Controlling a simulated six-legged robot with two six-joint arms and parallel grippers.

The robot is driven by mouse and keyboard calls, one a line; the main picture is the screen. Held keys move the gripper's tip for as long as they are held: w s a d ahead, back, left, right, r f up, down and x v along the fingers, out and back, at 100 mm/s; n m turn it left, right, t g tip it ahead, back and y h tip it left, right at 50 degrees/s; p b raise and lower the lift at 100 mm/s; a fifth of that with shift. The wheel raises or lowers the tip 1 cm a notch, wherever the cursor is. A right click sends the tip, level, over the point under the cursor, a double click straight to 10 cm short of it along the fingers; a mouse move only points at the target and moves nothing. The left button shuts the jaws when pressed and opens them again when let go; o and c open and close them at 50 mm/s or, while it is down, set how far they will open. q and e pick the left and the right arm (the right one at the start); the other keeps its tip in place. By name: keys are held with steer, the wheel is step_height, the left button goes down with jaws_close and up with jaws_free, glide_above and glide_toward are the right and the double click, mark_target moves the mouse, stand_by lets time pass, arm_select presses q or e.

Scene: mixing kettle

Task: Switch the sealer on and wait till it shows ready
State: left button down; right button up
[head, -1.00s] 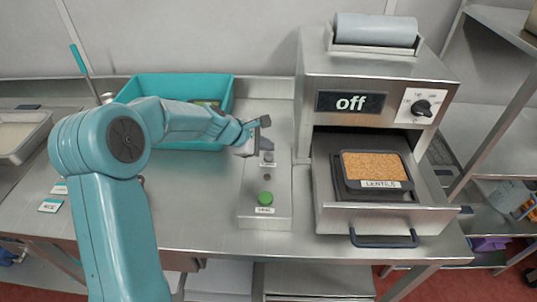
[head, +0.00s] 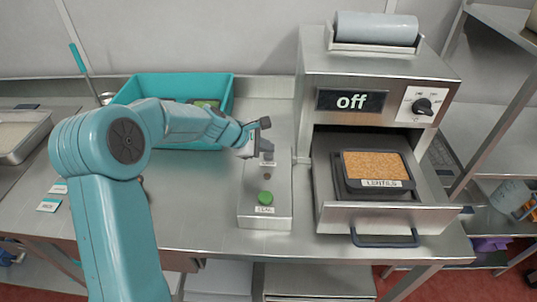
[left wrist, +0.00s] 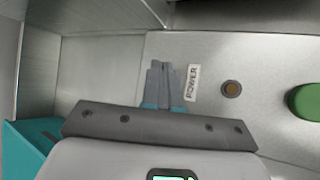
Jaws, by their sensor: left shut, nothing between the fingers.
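The sealer (head: 370,85) stands at the right of the counter. Its display (head: 352,101) reads "off". A dial (head: 424,106) sits right of the display. Its drawer (head: 380,218) is pulled out and holds a black tray of lentils (head: 376,165). The control box (head: 265,210) beside it has a green button (head: 265,198) at its front. My left gripper (head: 268,153) is shut and empty over the box's far end. In the left wrist view its fingertips (left wrist: 163,70) are beside the POWER label (left wrist: 192,83) and hide what is under them. A small dark lamp (left wrist: 231,89) is near. My right gripper is not in view.
A teal bin (head: 222,95) stands behind my left arm. A metal pan (head: 25,140) and small label cards (head: 48,204) are at the left. Shelves (head: 490,130) stand at the right. The counter front left of the control box is clear.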

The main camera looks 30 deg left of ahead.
mark_target(266, 156)
arm_select(q)
steer(key=shift+f+b, duration=0.45)
stand_by(0.5)
stand_by(0.3)
steer(key=shift+r+p, duration=0.8)
steer(key=shift+r, duration=0.1)
step_height(266, 156, up, 5)
steer(key=p, duration=0.4)
steer(key=shift+r+p, duration=0.1)
steer(key=shift+p, duration=0.3)
